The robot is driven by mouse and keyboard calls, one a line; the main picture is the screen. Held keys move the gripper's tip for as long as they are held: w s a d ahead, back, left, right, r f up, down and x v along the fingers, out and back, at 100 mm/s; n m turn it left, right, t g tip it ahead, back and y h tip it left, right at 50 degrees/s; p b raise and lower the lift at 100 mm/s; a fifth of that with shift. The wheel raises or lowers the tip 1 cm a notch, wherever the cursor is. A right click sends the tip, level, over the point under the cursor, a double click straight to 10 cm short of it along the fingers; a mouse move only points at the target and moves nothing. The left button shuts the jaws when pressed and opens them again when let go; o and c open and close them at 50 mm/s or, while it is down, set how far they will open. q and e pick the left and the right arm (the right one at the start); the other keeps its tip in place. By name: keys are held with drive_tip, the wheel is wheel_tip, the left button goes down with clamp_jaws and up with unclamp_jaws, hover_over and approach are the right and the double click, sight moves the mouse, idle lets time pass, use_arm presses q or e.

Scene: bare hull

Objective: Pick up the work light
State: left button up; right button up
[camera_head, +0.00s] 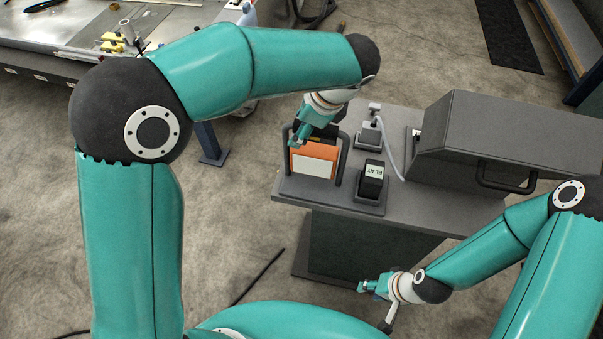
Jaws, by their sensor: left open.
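The work light (314,167) is an orange box with a white front panel and a dark handle frame. It stands upright near the left end of the grey bench top. My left gripper (303,136) is open at the light's top edge, in front of its upper part in this view. I cannot tell whether its fingers touch the light or its handle. My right gripper (371,288) hangs low in front of the bench, well away from the light; its fingers are too small to read.
A black block labelled FLAT (372,178) sits in a grey holder right of the light. Behind it stands a small grey fixture (370,132) with a pale cable. A large grey case (495,135) with a handle fills the bench's right side. Another table (45,45) is at the upper left.

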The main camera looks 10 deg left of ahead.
use_arm(q)
drive_tip(key=shift+f, duration=0.15)
clamp_jaws()
drive_tip(key=shift+w, duration=0.15)
idle(0.4)
drive_tip(key=shift+r, duration=0.25)
wheel_tip(320, 180, up, 10)
drive_tip(key=shift+f, duration=5)
drive_tip(key=shift+f, duration=0.1)
